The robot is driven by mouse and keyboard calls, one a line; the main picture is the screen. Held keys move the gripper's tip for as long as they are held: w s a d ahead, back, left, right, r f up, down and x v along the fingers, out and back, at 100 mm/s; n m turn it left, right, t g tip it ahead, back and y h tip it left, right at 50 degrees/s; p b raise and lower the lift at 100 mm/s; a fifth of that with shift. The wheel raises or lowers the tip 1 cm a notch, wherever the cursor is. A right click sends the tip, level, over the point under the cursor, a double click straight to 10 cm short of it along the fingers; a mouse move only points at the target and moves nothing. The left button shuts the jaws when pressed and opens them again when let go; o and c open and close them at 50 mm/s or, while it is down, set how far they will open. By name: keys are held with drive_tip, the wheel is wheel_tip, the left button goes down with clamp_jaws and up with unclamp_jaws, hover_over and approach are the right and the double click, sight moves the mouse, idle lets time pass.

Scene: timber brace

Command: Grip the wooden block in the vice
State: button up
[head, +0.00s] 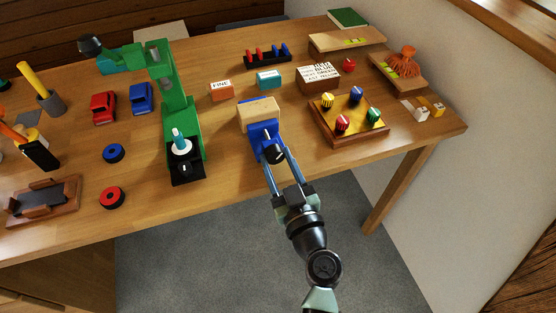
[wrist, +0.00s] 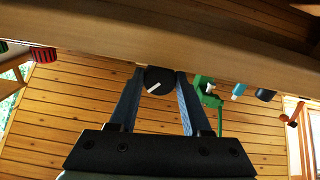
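The blue vice (head: 262,134) stands at the front edge of the table in the head view. The pale wooden block (head: 259,112) sits at its top, at the jaws; whether the jaws touch it I cannot tell. The vice's round black knob (head: 274,154) with a white mark faces the front. My gripper (head: 276,162) reaches up from below, with one finger on each side of the knob. In the wrist view the knob (wrist: 160,80) fills the gap between the fingertips and seems touched on both sides. The block is not visible in the wrist view.
A green machine (head: 180,105) stands left of the vice. A wooden board with coloured knobs (head: 348,132) lies close on the right. An orange-brown box (head: 221,91), a teal box (head: 269,79) and a lettered box (head: 318,79) stand behind. Free floor lies below the table edge.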

clamp_jaws()
drive_tip(key=shift+f+m+b, duration=0.15)
drive_tip(key=shift+m+b, duration=0.65)
drive_tip(key=shift+m, duration=1.5)
drive_tip(key=o, duration=0.7)
unclamp_jaws()
drive_tip(key=b+v, duration=0.2)
drive_tip(key=v, duration=1.1)
drive_tip(key=shift+r, duration=0.2)
drive_tip(key=shift+b, duration=0.35)
